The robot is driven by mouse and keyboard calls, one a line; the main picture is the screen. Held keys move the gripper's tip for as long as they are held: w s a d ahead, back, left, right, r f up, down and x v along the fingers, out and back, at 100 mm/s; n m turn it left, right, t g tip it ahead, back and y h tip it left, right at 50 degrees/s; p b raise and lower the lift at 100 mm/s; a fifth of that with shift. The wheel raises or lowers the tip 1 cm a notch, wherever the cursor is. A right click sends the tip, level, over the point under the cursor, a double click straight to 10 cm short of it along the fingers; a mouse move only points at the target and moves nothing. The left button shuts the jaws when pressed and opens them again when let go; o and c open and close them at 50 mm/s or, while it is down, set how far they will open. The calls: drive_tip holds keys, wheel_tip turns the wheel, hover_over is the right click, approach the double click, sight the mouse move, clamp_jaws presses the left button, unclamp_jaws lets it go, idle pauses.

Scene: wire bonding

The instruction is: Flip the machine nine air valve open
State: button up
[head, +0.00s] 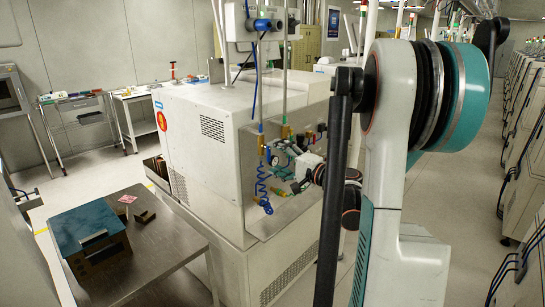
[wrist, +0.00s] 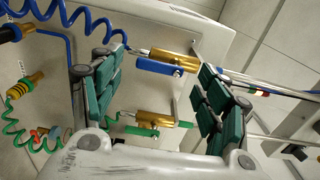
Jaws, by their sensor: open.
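In the wrist view, two brass valves sit on the machine's pale back panel. The upper valve (wrist: 172,57) has a blue lever (wrist: 158,68) lying roughly along its body; a blue coiled hose (wrist: 70,20) runs near it. The lower valve (wrist: 157,118) has a green lever (wrist: 142,131), also lying roughly along its body. My gripper (wrist: 162,72) is open, its green-padded fingers apart on the left and right of the blue lever, with no visible grip on it. In the head view my gripper (head: 297,178) is beside the fittings on the machine (head: 225,165); detail there is small.
A green coiled hose (wrist: 22,130) and a yellow-black fitting (wrist: 25,86) are left of my gripper. Metal tubes (wrist: 262,82) run at the right. A steel table (head: 165,240) with a teal box (head: 88,222) stands left of the machine. The aisle floor (head: 455,190) is clear.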

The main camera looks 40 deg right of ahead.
drive_tip(key=s, duration=0.9)
drive_tip(key=shift+s+d, duration=0.2)
drive_tip(key=shift+d, duration=0.15)
